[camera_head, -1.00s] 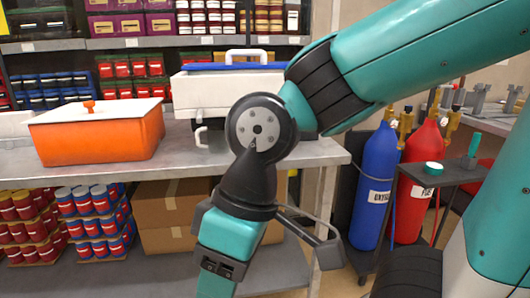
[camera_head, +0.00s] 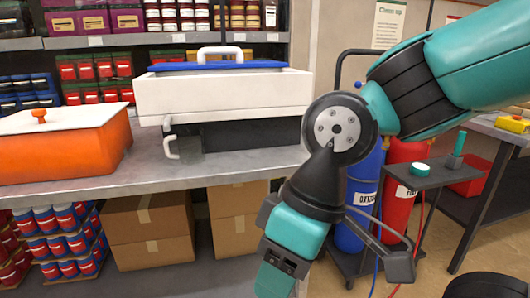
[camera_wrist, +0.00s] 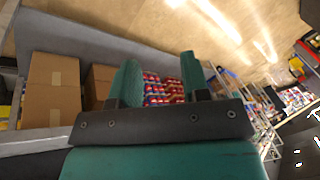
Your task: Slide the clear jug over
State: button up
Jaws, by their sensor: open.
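I see no clear jug in either view. My gripper shows in the wrist view (camera_wrist: 158,82) with its two teal fingers apart and nothing between them. In the head view my arm hangs down in front of the bench's right end, and the fingertips are cut off by the bottom edge.
A metal bench (camera_head: 175,178) carries an orange lidded pot (camera_head: 60,150) at left and a white box with a blue lid (camera_head: 225,95). Cardboard boxes (camera_head: 150,225) and stacked cans (camera_head: 60,235) sit underneath. Blue (camera_head: 358,190) and red (camera_head: 402,190) cylinders stand right, near a small dark cart (camera_head: 425,178).

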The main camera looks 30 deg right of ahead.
jog(key=shift+d, duration=0.25)
jog(key=o, duration=0.5)
jog(key=shift+w+a, duration=0.15)
jog(key=shift+w, duration=0.1)
jog(key=o, duration=0.6)
jog(key=w+a+m+y, duration=0.1)
jog(key=w+m, duration=0.1)
jog(key=w+a+m+t+y, duration=0.1)
jog(key=w+a+m, duration=0.1)
jog(key=w, duration=0.1)
jog(key=w+a+m+t+y+p, duration=0.1)
jog(key=w+a+m, duration=0.1)
jog(key=shift+w+r, duration=0.2)
jog(key=shift+r, duration=0.05)
jog(key=w+r+m+t+y+p, duration=0.1)
jog(key=w+r+m+t+y, duration=0.15)
jog(key=w+m+t, duration=1.2)
jog(key=w+d+f+m+h, duration=0.1)
jog(key=w+d+m, duration=0.2)
jog(key=m, duration=0.3)
jog(key=w+d+m+h, duration=0.2)
jog(key=w+d+m, duration=0.1)
jog(key=m, duration=0.4)
jog(key=w+d+f+m+t+h+p, duration=0.1)
jog(key=w+d+m+h, duration=0.1)
jog(key=m, duration=0.4)
jog(key=shift+w+d+f+m, duration=0.3)
jog(key=shift+w+d+m, duration=0.05)
jog(key=shift+w+d, duration=0.35)
